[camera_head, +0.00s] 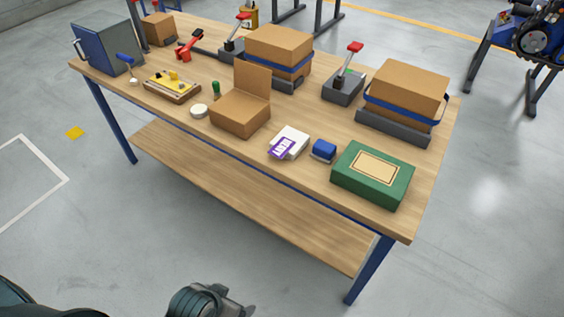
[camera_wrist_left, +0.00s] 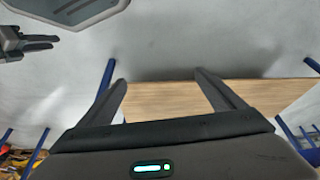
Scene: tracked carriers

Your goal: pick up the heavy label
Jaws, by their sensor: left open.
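The heavy label (camera_head: 282,149) is a small purple piece with white lettering. It lies at the table's near edge, against or over the left side of a white block (camera_head: 295,136); I cannot tell if it is attached. My left gripper (camera_head: 212,302) is at the bottom of the head view, in front of the table and well apart from the label. In the left wrist view its two fingers (camera_wrist_left: 162,88) are spread with nothing between them. The label does not show there. A grey two-pronged shape (camera_wrist_left: 28,42) at upper left looks like my right gripper.
A blue block (camera_head: 324,150) and a green box (camera_head: 372,174) lie right of the label. An open cardboard box (camera_head: 240,113) stands to its left. Strapped cartons stand behind. The wooden table (camera_head: 330,120) has a lower shelf (camera_head: 240,190). The floor in front is clear.

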